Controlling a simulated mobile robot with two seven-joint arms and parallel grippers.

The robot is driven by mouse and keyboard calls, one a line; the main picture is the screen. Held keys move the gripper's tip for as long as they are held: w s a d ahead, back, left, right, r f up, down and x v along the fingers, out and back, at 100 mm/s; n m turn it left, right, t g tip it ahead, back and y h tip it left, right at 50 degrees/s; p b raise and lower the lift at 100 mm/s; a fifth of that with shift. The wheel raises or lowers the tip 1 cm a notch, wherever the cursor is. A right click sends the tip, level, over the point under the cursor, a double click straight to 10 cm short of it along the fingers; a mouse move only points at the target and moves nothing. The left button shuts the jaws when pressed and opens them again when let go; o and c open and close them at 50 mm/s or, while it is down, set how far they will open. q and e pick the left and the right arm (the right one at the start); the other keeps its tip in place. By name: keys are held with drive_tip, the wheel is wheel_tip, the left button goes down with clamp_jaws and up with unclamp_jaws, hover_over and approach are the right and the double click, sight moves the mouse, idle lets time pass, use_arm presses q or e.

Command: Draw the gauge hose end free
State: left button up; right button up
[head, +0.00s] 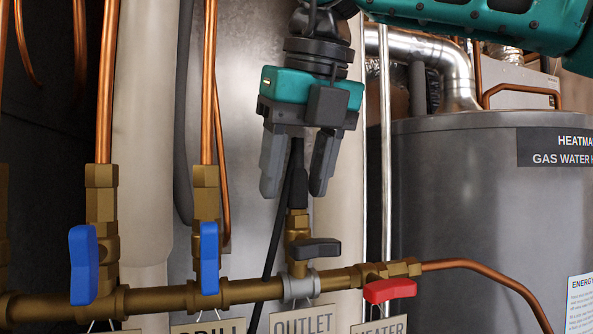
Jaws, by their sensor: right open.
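The gauge hose end (297,196) is a black, narrow sleeve standing upright on the brass outlet fitting (297,222). A thin black hose (274,240) slants down and left in front of the brass pipe. My right gripper (293,188) points down over the hose end, its grey fingers open on either side of it. Gaps show between the fingers and the sleeve. The top of the hose end is partly hidden up between the fingers. My left gripper is not in view.
A black-handled valve (314,249) sits just below the fitting on the brass manifold (245,291). Blue valve handles (84,265) (209,258) stand to the left, a red one (390,290) to the right. A grey water heater tank (450,200) stands at right. Hanging tags include OUTLET (302,324).

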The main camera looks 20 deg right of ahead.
clamp_jaws()
idle(0.8)
